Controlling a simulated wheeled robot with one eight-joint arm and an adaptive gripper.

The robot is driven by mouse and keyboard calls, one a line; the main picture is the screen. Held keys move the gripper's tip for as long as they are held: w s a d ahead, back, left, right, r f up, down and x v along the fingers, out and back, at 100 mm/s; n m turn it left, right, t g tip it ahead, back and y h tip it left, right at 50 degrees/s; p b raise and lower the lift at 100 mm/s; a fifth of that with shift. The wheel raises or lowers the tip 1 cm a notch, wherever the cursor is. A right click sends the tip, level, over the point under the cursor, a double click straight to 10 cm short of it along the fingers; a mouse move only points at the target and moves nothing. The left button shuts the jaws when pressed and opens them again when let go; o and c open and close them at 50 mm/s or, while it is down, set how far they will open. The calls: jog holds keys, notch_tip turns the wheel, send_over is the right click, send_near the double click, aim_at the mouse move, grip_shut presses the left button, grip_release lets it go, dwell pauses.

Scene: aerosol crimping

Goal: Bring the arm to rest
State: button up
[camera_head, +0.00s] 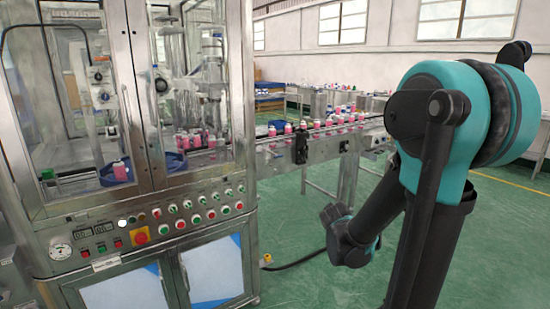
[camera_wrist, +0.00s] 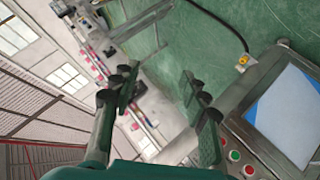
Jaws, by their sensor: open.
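My arm stands on the right side of the head view, a teal and black arm with its upper joint raised and its forearm hanging down to the left, in front of the machine and clear of it. My gripper shows in the wrist view (camera_wrist: 160,92), with its two dark fingers spread wide apart and nothing between them. In the head view the gripper's fingers cannot be made out; the far end of the arm hangs over the green floor.
A crimping machine (camera_head: 150,200) with glass doors and a button panel fills the left. A conveyor (camera_head: 325,145) with several pink cans runs off its right side. A black cable with a yellow plug (camera_head: 266,259) lies near its base. Green floor (camera_head: 300,285) is open in front.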

jog(key=s+a+f+m+g+y, duration=0.1)
jog(key=s+f+m+g, duration=0.2)
jog(key=s, duration=0.9)
jog(key=s+a+f+m+g+y, duration=0.2)
jog(key=s+f, duration=0.4)
jog(key=s, duration=0.6)
jog(key=shift+a+f+m+g+y, duration=0.15)
jog(key=shift+f+m+g+y, duration=0.15)
jog(key=shift+m+g, duration=0.65)
